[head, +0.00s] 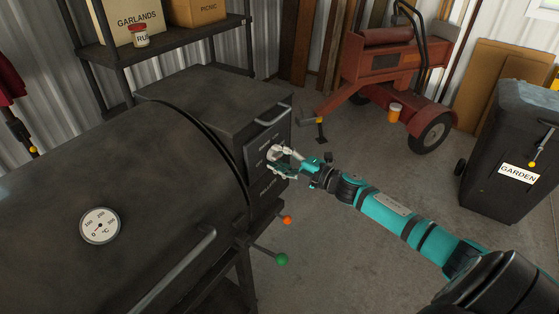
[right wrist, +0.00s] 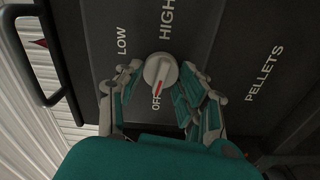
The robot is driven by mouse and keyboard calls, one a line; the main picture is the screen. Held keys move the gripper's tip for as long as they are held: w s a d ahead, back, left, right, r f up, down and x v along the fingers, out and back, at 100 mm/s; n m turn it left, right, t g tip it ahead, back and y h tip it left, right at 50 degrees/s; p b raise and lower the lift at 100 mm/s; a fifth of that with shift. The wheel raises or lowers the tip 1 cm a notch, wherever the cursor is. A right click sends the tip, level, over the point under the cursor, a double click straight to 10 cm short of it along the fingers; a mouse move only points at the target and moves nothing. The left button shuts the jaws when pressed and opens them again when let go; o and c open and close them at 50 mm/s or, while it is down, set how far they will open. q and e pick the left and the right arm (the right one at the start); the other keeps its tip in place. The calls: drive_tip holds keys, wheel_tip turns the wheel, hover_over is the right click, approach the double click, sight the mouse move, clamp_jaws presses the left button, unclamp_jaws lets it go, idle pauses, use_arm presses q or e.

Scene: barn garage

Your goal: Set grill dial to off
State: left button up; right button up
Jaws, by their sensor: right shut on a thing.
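The grill (head: 150,180) is a large dark smoker with a round temperature gauge on its lid. Its control panel shows on the right end in the head view. In the right wrist view the grill dial (right wrist: 161,69) is a round pale knob with a red pointer mark. LOW, HIGH and OFF are printed around it, and the red mark points down at the OFF label (right wrist: 156,103). My right gripper (head: 279,160) is at this panel, its fingers on both sides of the knob, shut on it. My left gripper is out of view.
A bar handle (right wrist: 40,60) stands out beside the dial. Levers with an orange knob (head: 287,219) and a green knob (head: 282,259) stick out below the panel. A red wheeled machine (head: 390,65) and a GARDEN bin (head: 500,140) stand beyond; the concrete floor between is clear.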

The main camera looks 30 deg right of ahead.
drive_tip(key=shift+f+n+b, duration=0.15)
drive_tip(key=shift+n+b, duration=0.2)
drive_tip(key=shift+n, duration=0.65)
drive_tip(key=o, duration=1.1)
drive_tip(key=shift+s, duration=0.1)
drive_tip(key=v, duration=1.2)
